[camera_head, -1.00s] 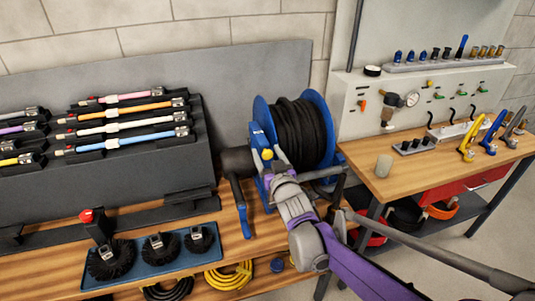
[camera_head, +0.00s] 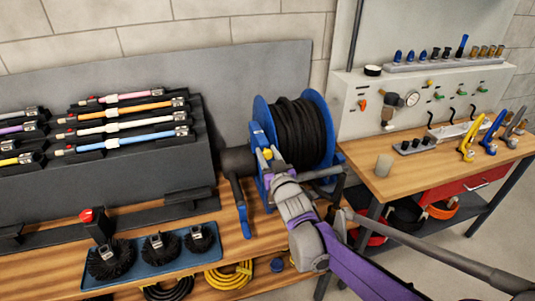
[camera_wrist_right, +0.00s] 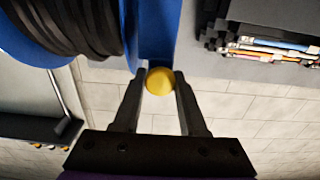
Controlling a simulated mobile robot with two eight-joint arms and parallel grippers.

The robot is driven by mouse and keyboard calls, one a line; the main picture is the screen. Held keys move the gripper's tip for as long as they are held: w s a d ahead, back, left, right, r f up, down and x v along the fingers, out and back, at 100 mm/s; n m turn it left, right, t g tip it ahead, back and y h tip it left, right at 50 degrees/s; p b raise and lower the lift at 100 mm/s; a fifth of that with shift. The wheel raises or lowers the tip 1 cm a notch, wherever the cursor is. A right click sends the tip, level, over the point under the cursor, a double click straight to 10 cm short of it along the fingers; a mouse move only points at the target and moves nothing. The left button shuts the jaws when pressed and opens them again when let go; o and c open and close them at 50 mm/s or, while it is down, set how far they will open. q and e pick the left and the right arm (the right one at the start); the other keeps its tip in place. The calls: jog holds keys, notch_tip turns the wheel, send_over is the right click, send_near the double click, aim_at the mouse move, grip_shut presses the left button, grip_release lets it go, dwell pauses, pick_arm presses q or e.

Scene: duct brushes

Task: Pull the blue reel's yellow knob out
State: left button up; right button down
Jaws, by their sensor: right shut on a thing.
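The blue reel (camera_head: 318,107) with black hose wound on it stands on the wooden bench; it also fills the upper left of the right wrist view (camera_wrist_right: 155,30). Its yellow knob (camera_head: 267,154) sits on the blue side bracket and shows as a round yellow end in the right wrist view (camera_wrist_right: 160,81). My right gripper (camera_wrist_right: 160,85) has its two fingers on either side of the knob, shut on it. In the head view my right gripper (camera_head: 272,165) reaches the reel from the lower right and partly covers the bracket. My left gripper is not in view.
A crank with a blue handle (camera_head: 242,221) hangs left of the bracket. A blue tray (camera_head: 135,284) holds round black brushes, near a red button (camera_head: 87,215). Coloured rods (camera_head: 120,146) lie on a dark rack. A second bench (camera_head: 400,180) stands at right.

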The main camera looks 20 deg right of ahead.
dwell(0.7)
jog(key=shift+s+f, duration=0.1)
jog(key=shift+s, duration=1.1)
jog(key=shift+c, duration=2.4)
grip_release()
jog(key=s, duration=1.1)
jog(key=shift+d+b, duration=0.2)
jog(key=shift+b, duration=0.25)
jog(key=s+f+g, duration=1.2)
jog(key=s+f, duration=0.6)
jog(key=s, duration=0.4)
jog(key=shift+g+h, duration=0.3)
